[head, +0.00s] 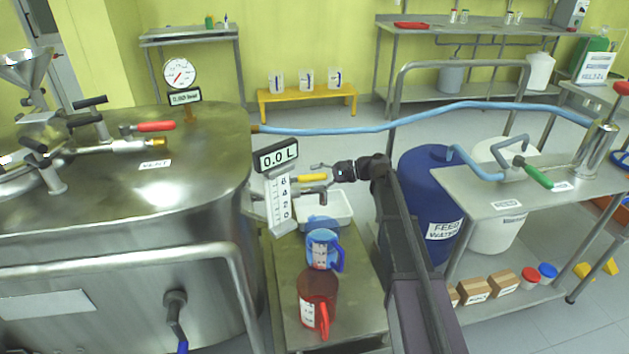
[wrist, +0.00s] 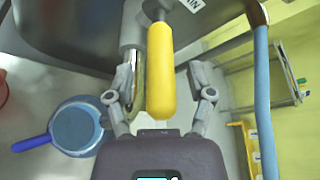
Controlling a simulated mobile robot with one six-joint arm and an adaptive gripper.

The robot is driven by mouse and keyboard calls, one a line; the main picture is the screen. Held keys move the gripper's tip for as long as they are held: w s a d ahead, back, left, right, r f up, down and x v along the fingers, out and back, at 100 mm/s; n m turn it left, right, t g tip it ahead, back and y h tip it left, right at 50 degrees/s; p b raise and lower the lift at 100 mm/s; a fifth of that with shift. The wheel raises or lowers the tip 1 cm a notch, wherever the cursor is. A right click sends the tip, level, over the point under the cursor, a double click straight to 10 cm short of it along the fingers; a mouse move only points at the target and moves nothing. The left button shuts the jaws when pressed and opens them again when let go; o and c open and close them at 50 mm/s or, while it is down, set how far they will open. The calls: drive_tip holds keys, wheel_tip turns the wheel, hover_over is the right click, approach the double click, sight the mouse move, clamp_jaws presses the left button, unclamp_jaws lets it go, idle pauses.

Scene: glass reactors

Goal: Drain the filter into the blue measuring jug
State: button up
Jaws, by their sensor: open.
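The blue measuring jug (head: 322,250) stands upright on a steel bench beside the large steel vessel (head: 200,200); it also shows at lower left in the wrist view (wrist: 77,127). A valve with a yellow handle (head: 312,178) sticks out near a white scale and a display (head: 276,155) reading 0.0 L. My gripper (head: 335,172) is at the handle's free end. In the wrist view the yellow handle (wrist: 161,75) lies between the two open fingers of my gripper (wrist: 163,95), with visible gaps on both sides. I cannot tell what the jug contains.
A red jug (head: 318,300) stands in front of the blue one, and a white tray (head: 325,209) lies behind it. A blue hose (head: 380,128) crosses behind my arm. A blue feed water drum (head: 430,190) stands to the right.

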drive_tip(key=shift+a+f, duration=0.1)
drive_tip(key=shift+a, duration=0.3)
clamp_jaws()
